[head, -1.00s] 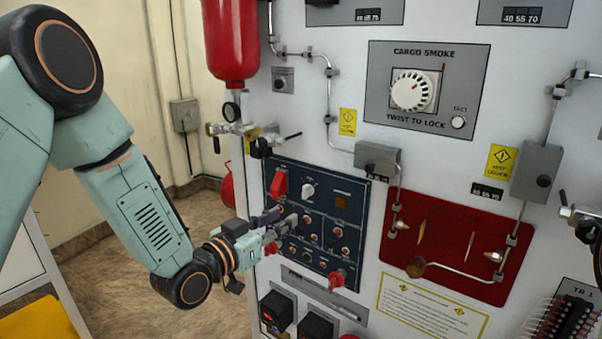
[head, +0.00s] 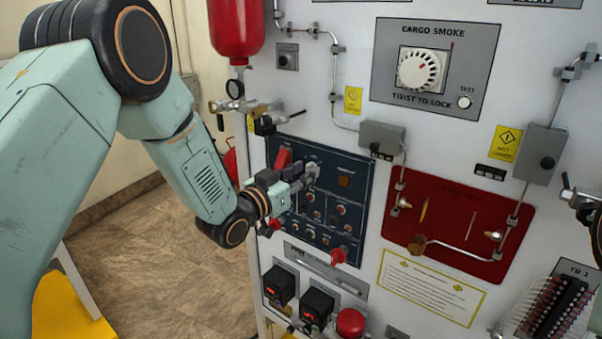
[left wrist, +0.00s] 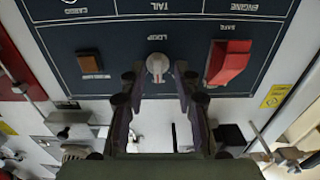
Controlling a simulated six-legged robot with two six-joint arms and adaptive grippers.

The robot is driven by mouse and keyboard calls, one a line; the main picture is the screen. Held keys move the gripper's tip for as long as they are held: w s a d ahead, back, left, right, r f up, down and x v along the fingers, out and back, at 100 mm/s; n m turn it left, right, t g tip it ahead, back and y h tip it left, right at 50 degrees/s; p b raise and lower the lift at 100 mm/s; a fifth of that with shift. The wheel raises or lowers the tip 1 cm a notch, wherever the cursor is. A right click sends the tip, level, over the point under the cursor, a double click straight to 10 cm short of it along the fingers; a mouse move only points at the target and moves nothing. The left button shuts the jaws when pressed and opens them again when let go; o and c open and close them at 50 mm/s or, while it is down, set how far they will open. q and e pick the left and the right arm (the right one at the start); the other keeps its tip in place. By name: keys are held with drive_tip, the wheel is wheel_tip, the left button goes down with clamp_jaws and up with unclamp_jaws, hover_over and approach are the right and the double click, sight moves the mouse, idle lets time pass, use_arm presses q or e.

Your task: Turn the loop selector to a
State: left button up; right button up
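The loop selector (left wrist: 157,66) is a small light-grey knob under the LOOP label on the dark blue panel (head: 330,245). It shows in the left wrist view with a small reddish mark on its lower side. My left gripper (left wrist: 157,80) is open, its two dark fingers on either side of the knob with gaps visible. Whether the tips reach past the knob's face is unclear. My right gripper is not in view.
A red guarded switch (left wrist: 229,62) is close to one finger, and a brown square (left wrist: 89,63) is on the other side. A red bottle (head: 236,28) and a valve with a gauge (head: 235,89) are above and left of the panel.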

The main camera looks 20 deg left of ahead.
use_arm(q)
drive_tip(key=shift+d, duration=0.2)
drive_tip(key=shift+c, duration=0.5)
drive_tip(key=shift+s+r, duration=0.1)
drive_tip(key=c, duration=0.3)
drive_tip(key=shift+a, duration=0.2)
clamp_jaws()
drive_tip(key=shift+d, duration=0.1)
drive_tip(key=shift+n, duration=0.3)
drive_tip(key=n, duration=0.3)
drive_tip(key=shift+n, duration=2.6)
